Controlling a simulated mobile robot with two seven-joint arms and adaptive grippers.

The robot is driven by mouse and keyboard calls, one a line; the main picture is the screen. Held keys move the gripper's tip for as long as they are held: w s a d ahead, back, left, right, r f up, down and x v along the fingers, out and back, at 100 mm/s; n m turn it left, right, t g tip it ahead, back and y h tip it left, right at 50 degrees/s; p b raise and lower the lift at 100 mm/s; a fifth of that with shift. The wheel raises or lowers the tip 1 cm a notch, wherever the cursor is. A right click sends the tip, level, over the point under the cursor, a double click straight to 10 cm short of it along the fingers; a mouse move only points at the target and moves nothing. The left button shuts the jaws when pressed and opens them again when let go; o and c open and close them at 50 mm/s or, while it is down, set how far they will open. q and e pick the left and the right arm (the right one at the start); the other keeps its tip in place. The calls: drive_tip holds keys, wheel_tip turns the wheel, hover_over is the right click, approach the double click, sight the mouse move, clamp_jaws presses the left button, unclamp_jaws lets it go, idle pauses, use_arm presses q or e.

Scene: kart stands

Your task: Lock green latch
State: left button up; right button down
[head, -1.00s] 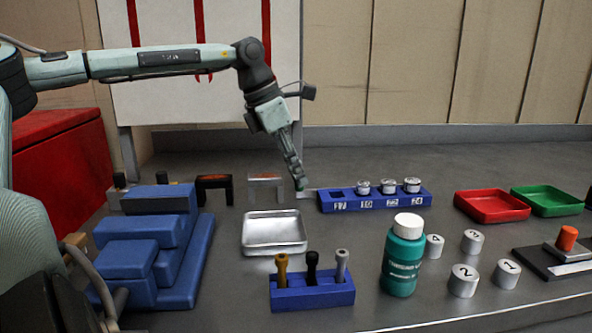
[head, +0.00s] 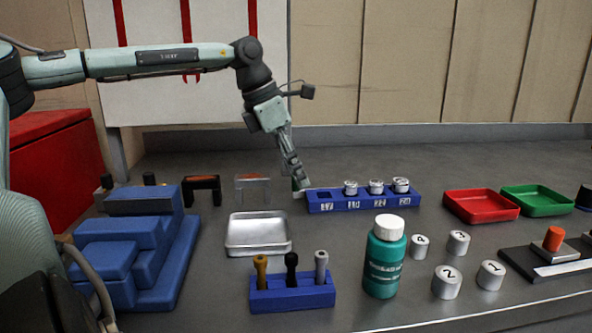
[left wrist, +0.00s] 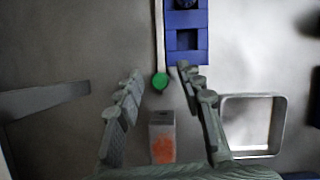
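A green round knob (left wrist: 160,81) sits at the end of a thin pale bar (left wrist: 159,35), which runs along the side of the blue rack (left wrist: 187,57) in the left wrist view. I take this to be the green latch. In the head view the blue rack (head: 335,205) holds several silver-lidded jars. My left gripper (head: 299,184) is low at the rack's left end. In the left wrist view my left gripper (left wrist: 158,80) is open, its fingers apart with the knob near and between the tips. Nothing is held. My right gripper is not in view.
A grey bracket with an orange top (head: 252,187) stands close left of the gripper, and a silver tray (head: 258,246) lies in front. A blue tool holder (head: 292,297), a teal bottle (head: 384,265) and numbered cylinders (head: 448,281) stand nearer. Blue steps (head: 130,245) are at left.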

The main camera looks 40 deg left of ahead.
use_arm(q)
drive_tip(key=v, duration=1.2)
drive_tip(key=shift+w, duration=0.1)
